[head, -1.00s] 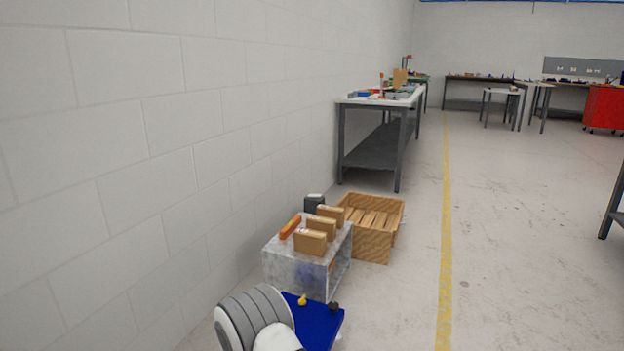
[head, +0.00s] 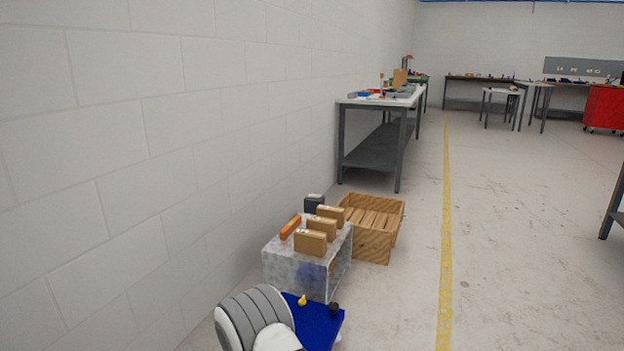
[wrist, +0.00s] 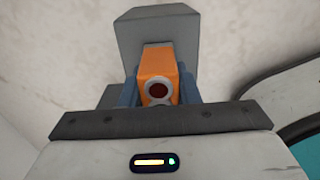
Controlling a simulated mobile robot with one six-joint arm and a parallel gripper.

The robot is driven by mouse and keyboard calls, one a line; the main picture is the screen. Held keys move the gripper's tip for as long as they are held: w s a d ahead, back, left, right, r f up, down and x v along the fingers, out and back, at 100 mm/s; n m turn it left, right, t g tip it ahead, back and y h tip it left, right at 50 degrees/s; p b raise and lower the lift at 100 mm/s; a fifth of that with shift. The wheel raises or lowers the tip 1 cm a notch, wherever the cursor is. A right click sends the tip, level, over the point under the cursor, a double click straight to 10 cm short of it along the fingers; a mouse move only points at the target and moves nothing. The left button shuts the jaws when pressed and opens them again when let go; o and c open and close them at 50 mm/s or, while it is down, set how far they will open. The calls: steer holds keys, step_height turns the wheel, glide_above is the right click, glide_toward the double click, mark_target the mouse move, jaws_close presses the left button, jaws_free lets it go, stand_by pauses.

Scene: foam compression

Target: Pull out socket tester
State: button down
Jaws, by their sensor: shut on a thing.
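In the wrist view my gripper (wrist: 159,92) is shut, its two blue-grey fingers on either side of an orange block (wrist: 157,63). The block has a dark red round spot in a pale ring on its near face. I take it to be the socket tester. A grey box-shaped body (wrist: 158,24) lies directly behind it. I cannot tell whether the two touch or are joined. The finger tips and the far end of the block are hidden. The head view does not show my gripper, only part of my arm at the bottom.
A workbench (head: 372,102) is farther back.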

steer(key=shift+w+a+r+p, duration=0.1)
steer(key=shift+w+r+p, duration=0.1)
steer(key=shift+r, duration=0.15)
steer(key=shift+w+r+p, duration=0.1)
steer(key=shift+r+p, duration=0.1)
steer(key=shift+r, duration=0.1)
steer(key=shift+s+r+p, duration=0.2)
steer(key=shift+r+p, duration=0.1)
steer(key=shift+r, duration=0.1)
stand_by(0.6)
steer(key=shift+r, duration=0.1)
steer(key=shift+r+p, duration=1.65)
steer(key=shift+r, duration=0.75)
